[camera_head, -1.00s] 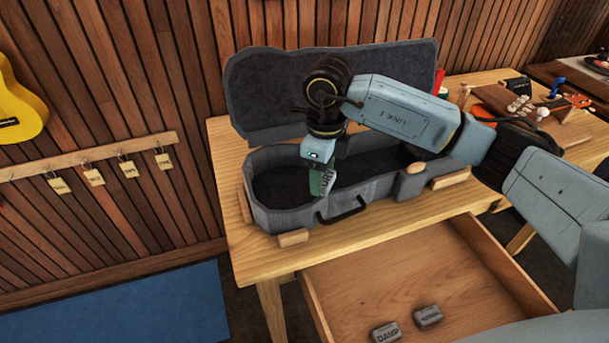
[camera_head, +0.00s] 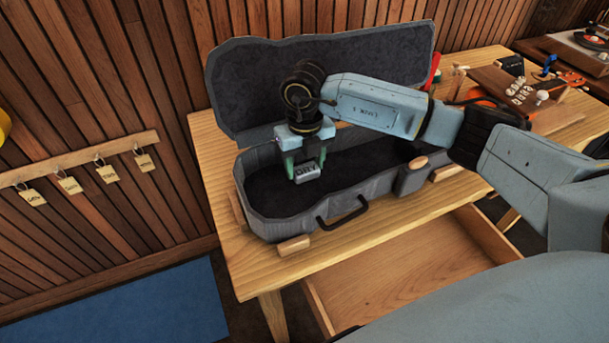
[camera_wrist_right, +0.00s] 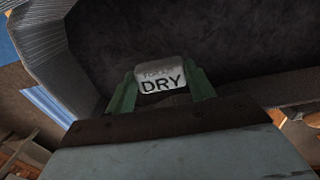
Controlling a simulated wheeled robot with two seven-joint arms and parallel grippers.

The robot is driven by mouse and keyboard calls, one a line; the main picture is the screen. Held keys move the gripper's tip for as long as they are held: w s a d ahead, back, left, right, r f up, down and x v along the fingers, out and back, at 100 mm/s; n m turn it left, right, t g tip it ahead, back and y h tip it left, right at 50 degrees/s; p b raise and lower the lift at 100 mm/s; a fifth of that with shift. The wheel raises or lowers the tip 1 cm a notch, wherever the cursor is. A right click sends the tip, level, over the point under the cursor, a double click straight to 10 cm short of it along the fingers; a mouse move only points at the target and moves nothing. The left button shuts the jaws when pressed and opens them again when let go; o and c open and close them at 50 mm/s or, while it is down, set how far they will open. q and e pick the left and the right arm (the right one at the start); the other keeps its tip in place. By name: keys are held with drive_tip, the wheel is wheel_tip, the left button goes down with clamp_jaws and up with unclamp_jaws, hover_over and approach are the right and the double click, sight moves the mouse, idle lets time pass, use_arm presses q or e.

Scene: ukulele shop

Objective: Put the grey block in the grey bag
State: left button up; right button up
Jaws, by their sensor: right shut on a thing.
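The grey block (camera_head: 306,172), lettered "DRY", is held between the green fingertips of my right gripper (camera_head: 305,170). It also shows in the wrist view (camera_wrist_right: 161,78), upright with its lettering toward the camera. The gripper is shut on it, over the dark interior of the open grey bag (camera_head: 282,228), an instrument-shaped case on the table. The bag's lid (camera_head: 226,90) stands open behind. The block appears to be over the bag's wider left part; whether it touches the lining I cannot tell. My left gripper is not in view.
The wooden table (camera_head: 250,275) has wooden blocks (camera_head: 293,246) around the case. An open drawer (camera_head: 400,285) sticks out at the front. A wooden board with small parts (camera_head: 520,100) is at the right. Tags (camera_head: 107,172) hang on the wall at the left.

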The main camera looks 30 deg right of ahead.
sight(305, 167)
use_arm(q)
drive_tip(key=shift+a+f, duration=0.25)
use_arm(e)
drive_tip(key=shift+f, duration=1.95)
drive_tip(key=shift+f+b, duration=0.15)
drive_tip(key=shift+b, duration=0.15)
drive_tip(key=o, duration=0.9)
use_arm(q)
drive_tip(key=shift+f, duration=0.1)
use_arm(e)
drive_tip(key=shift+o, duration=0.2)
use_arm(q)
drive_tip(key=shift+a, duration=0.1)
